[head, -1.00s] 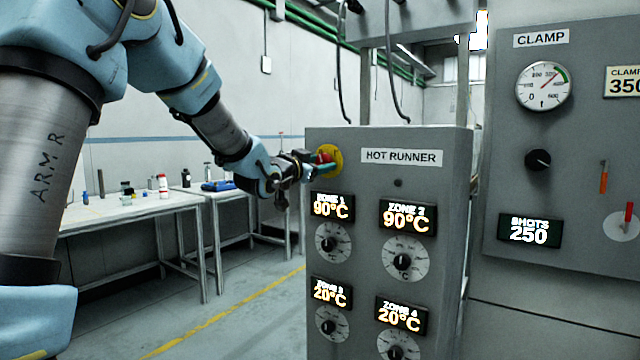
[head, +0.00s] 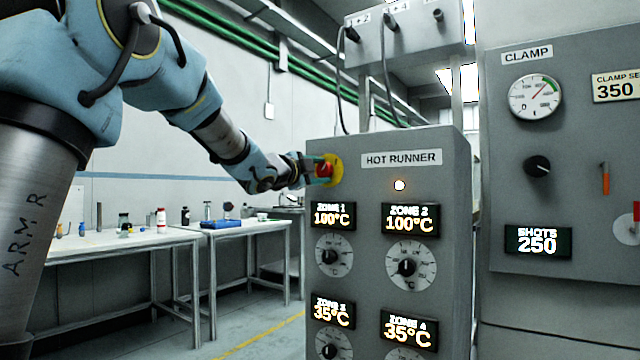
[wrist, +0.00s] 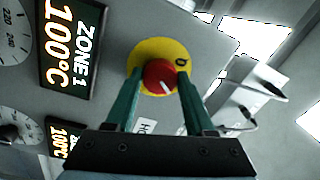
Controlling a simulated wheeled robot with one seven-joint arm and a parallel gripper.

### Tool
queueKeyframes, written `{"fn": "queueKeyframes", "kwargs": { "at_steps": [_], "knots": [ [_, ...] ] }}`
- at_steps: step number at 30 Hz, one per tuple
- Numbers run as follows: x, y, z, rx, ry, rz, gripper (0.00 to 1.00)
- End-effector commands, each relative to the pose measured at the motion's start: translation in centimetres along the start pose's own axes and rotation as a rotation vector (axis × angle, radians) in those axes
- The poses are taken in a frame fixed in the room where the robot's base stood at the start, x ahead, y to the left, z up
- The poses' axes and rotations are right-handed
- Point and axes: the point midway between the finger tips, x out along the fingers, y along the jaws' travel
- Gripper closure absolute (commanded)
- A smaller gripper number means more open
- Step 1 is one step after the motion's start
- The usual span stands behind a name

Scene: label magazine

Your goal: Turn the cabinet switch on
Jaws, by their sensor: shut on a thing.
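The grey hot runner cabinet (head: 455,200) stands in the middle of the head view. Its switch is a red knob (head: 325,169) on a yellow round plate (head: 337,168) at the upper left of the front. In the wrist view the red knob (wrist: 160,77) sits in front of the yellow plate (wrist: 150,58), with a white mark on its face. My gripper (wrist: 158,84) has its two green fingers shut on the knob, one on each side. The indicator lamp (head: 399,185) below the HOT RUNNER label is lit white.
Zone displays show 100°C on top (head: 333,215) and 35°C below (head: 408,328), with dials under them. The clamp panel (head: 565,180) is at the right. Tables with bottles (head: 150,239) stand at the left behind my arm.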

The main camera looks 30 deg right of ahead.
Motion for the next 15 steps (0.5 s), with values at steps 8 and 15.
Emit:
{"fn": "queueKeyframes", "kwargs": {
  "at_steps": [8,15],
  "knots": [
    [-0.01,0.14,0.11,0.13,0.008,0.001,1.0],
    [0.0,0.04,0.09,0.172,0.01,0.002,1.0]
  ]
}}
